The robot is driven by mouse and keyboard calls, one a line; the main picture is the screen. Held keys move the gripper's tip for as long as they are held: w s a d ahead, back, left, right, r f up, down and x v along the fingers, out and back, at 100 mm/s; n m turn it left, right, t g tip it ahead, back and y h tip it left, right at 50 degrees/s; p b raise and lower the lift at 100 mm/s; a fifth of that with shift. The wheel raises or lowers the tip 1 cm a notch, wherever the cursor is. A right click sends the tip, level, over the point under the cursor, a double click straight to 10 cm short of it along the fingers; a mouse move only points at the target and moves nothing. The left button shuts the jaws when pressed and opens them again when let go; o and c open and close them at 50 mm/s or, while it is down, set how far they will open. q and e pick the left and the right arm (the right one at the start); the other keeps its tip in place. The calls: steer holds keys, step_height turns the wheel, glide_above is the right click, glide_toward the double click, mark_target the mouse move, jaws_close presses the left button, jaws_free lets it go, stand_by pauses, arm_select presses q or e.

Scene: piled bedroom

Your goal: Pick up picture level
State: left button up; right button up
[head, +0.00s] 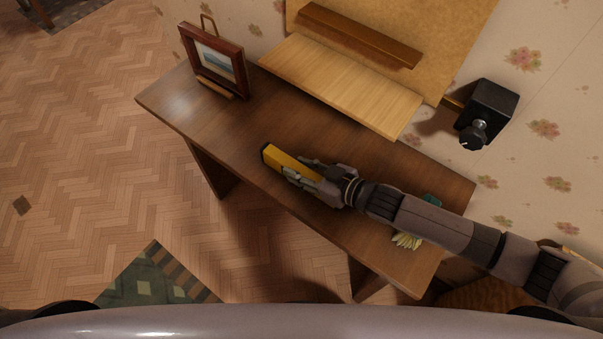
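The picture level, a yellow bar with a dark end (285,160), is at the front middle of the brown desk (235,130) in the head view. My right gripper (300,169) reaches in from the right, with its fingers on both sides of the bar, and looks shut on it. The fingers hide the bar's right part. I cannot tell whether the bar touches the desk top or is slightly above it. My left gripper is out of view.
A framed picture (218,62) stands at the desk's far left. A light wooden shelf (340,85) overhangs the back, and a black box with a knob (487,110) is on the wall. A pale bristled item (407,240) and a teal item (431,200) lie near my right arm.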

jaws_close()
steer(key=shift+r, duration=0.1)
stand_by(0.3)
